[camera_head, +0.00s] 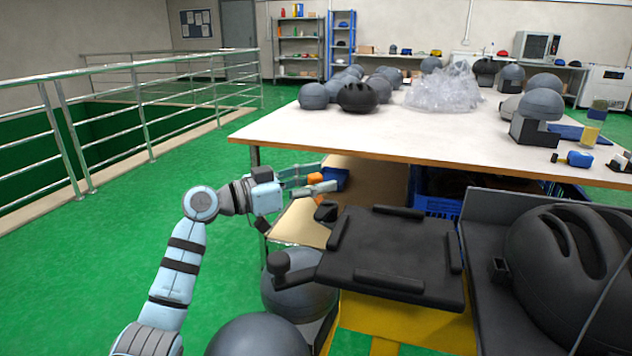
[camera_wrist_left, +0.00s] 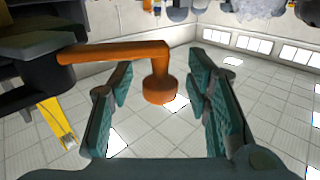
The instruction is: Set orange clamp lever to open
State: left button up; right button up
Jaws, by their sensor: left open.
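The orange clamp lever (camera_head: 316,179) shows small in the head view, partly hidden by my left gripper (camera_head: 325,176). In the left wrist view the orange lever (camera_wrist_left: 115,52) reaches in from a dark mount (camera_wrist_left: 40,50) on the left and bends to a round knob. The knob (camera_wrist_left: 160,91) lies between the two teal fingers of my left gripper (camera_wrist_left: 161,80). The fingers are open, with visible gaps on both sides of the knob. A black tilted plate (camera_head: 395,250) stands beside the lever in the head view. My right gripper is not in view.
A large table (camera_head: 400,135) with grey helmets and a clear plastic heap stands behind the gripper. A grey dome (camera_head: 298,285) sits below the plate, and a black helmet (camera_head: 560,265) lies at right. The green floor at left is clear up to the railing.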

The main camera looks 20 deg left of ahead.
pick_arm(q)
jog(key=v, duration=1.2)
